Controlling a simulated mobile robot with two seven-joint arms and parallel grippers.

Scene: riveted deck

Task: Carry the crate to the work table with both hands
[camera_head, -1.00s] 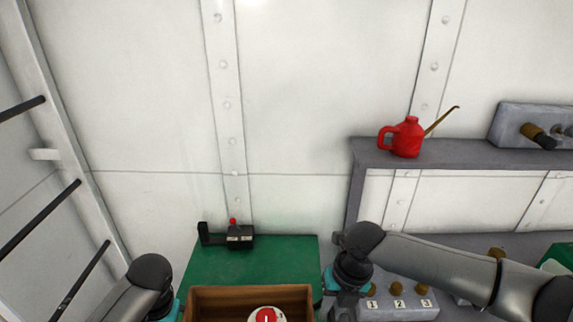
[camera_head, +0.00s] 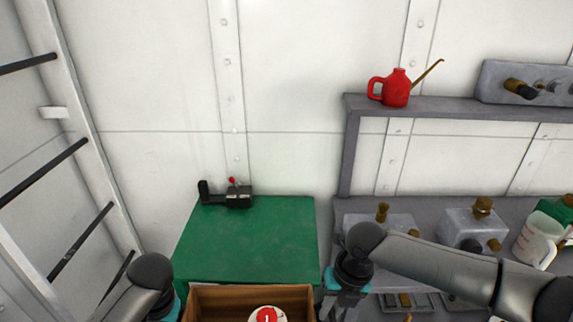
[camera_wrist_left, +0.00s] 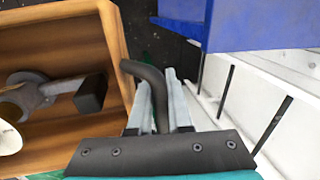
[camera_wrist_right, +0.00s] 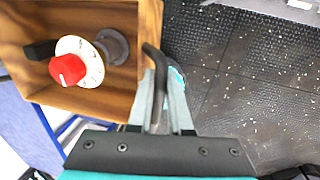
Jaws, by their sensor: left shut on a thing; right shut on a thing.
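The wooden crate (camera_head: 250,294) is at the bottom of the head view, between my two arms and in front of the green-topped work table (camera_head: 250,245). A round white part with a red knob (camera_head: 267,314) lies in it; the right wrist view shows it with a grey shaft and a black block (camera_wrist_right: 40,50). My left gripper (camera_wrist_left: 160,88) is shut on the crate's dark handle (camera_wrist_left: 145,75) at one side. My right gripper (camera_wrist_right: 160,90) is shut on the other dark handle (camera_wrist_right: 153,58). The crate's lower part is cut off in the head view.
A black clamp-like device (camera_head: 228,195) stands at the table's back edge. A grey shelf unit (camera_head: 347,150) at right holds a red oil can (camera_head: 396,88), grey boxes and a white jug (camera_head: 538,238). A ladder-like rail (camera_head: 70,150) is at left. Most of the green top is clear.

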